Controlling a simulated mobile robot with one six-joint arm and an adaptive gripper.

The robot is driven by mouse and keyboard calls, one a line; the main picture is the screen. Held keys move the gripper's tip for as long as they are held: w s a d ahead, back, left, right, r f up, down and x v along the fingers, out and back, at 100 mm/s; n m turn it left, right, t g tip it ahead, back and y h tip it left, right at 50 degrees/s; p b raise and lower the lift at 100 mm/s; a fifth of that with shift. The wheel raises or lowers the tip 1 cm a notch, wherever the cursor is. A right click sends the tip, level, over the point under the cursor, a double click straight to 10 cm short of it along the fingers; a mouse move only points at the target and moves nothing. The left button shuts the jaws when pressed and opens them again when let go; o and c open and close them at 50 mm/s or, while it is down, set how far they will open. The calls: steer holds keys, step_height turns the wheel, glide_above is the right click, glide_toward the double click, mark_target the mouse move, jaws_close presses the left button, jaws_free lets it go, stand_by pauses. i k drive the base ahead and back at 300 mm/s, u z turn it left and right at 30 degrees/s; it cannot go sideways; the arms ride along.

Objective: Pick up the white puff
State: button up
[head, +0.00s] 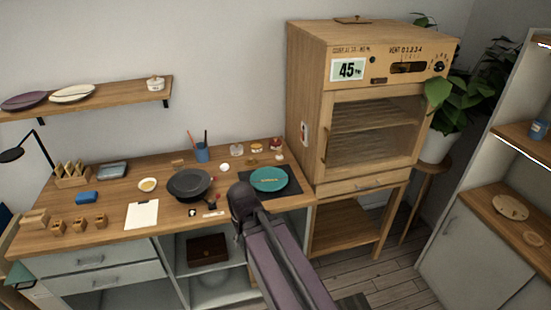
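A small round white thing (224,167), which looks like the white puff, sits on the wooden worktop (115,195). It lies just behind and right of a dark round pan or bowl (188,184) and left of a teal plate (269,179). It looks clear of both. My arm rises from the bottom of the head view, with its dark joint in front of the worktop edge. My gripper's fingers do not show, so I cannot see what they hold.
A white-topped clipboard (142,214), a blue block (86,198) and a small bowl (148,185) lie to the left. A blue cup (202,152) with tools and small jars (257,148) stand behind. A tall wooden cabinet (372,125) stands right.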

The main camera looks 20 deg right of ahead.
mark_target(279, 157)
steer(key=u, duration=0.25)
steer(key=k, duration=0.6)
steer(key=z, duration=1.1)
steer(key=i, duration=1)
